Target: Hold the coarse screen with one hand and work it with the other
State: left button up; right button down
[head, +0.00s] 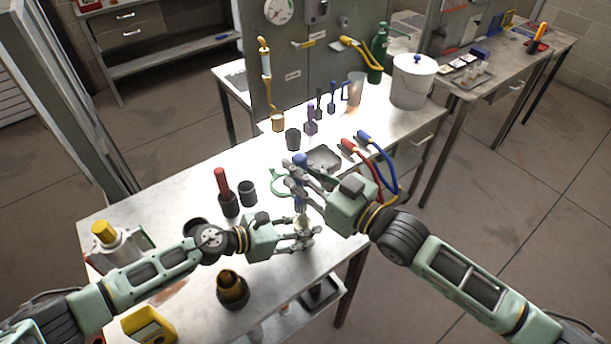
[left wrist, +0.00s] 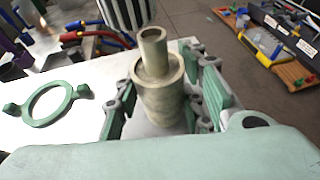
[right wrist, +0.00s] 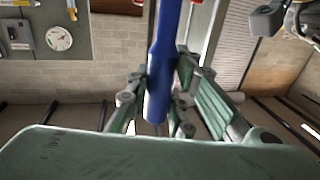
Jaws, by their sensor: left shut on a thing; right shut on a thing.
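My left gripper (head: 304,236) is shut on a pale, stepped cylinder (left wrist: 162,95), which seems to be the coarse screen. The left wrist view shows it upright between the fingers, with a narrower neck on top. In the head view it is mostly hidden by the fingers. My right gripper (head: 292,180) is just above the left one, shut on a blue-handled tool (right wrist: 160,75).
A green ring with lugs (left wrist: 48,103) lies on the metal bench (head: 150,190). A red-handled tool in a dark cup (head: 229,206), a grey tray (head: 323,158), red and blue cables and a white bucket (head: 411,82) stand around. A dark bottle (head: 232,290) is near the front edge.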

jog(key=shift+w+a, duration=0.3)
jog(key=shift+w, duration=0.1)
jog(key=shift+s+d+f, duration=0.1)
jog(key=shift+s+d, duration=0.1)
jog(key=shift+s, duration=0.1)
notch_tip(320, 180, up, 7)
jog(key=s+d, duration=0.2)
jog(key=shift+s, duration=0.3)
jog(key=shift+f, duration=0.1)
dwell(0.5)
